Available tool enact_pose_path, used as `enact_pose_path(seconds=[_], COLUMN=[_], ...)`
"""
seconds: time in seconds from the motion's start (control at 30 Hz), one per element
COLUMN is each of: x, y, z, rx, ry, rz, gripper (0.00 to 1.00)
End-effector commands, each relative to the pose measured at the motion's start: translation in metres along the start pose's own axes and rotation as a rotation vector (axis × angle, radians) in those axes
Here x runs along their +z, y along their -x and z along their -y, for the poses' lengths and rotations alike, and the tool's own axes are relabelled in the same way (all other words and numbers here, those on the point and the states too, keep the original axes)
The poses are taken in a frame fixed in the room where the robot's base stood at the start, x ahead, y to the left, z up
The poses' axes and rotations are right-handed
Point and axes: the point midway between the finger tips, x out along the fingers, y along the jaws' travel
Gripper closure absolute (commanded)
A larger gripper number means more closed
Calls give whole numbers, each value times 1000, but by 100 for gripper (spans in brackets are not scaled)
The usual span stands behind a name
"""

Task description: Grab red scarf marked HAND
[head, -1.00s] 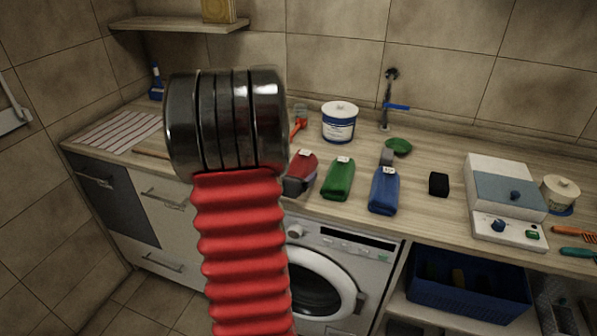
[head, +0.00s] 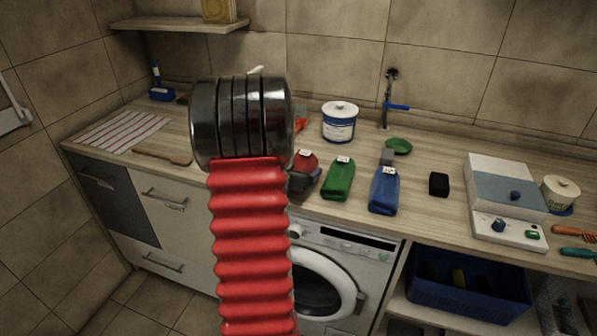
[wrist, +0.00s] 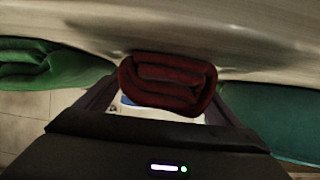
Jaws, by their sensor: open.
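The red scarf (head: 307,161) is a rolled dark red bundle with a white tag, on the counter at the left of the green and blue bundles. I cannot read the tag. In the wrist view the red scarf (wrist: 168,83) lies between the jaws of my gripper (wrist: 160,98), which are open on either side of it. No closed grip shows. In the head view my gripper (head: 302,184) is a small dark shape at the scarf's near side, mostly hidden by my arm.
The green bundle (head: 339,180) lies close to the right of the scarf, then the blue bundle (head: 384,190). A blue-and-white tub (head: 339,124) stands behind. The counter's front edge runs above the washing machine (head: 335,268). A striped cloth (head: 122,132) lies at left.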

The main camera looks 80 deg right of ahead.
Motion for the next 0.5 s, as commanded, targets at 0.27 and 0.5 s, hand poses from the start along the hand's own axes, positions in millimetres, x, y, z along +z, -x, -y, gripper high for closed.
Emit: enact_pose_path(seconds=[0.27,0.5], x=[0,0], y=[0,0], z=[0,0], rx=[0,0], ry=[0,0], rz=[0,0], gripper=[12,27])
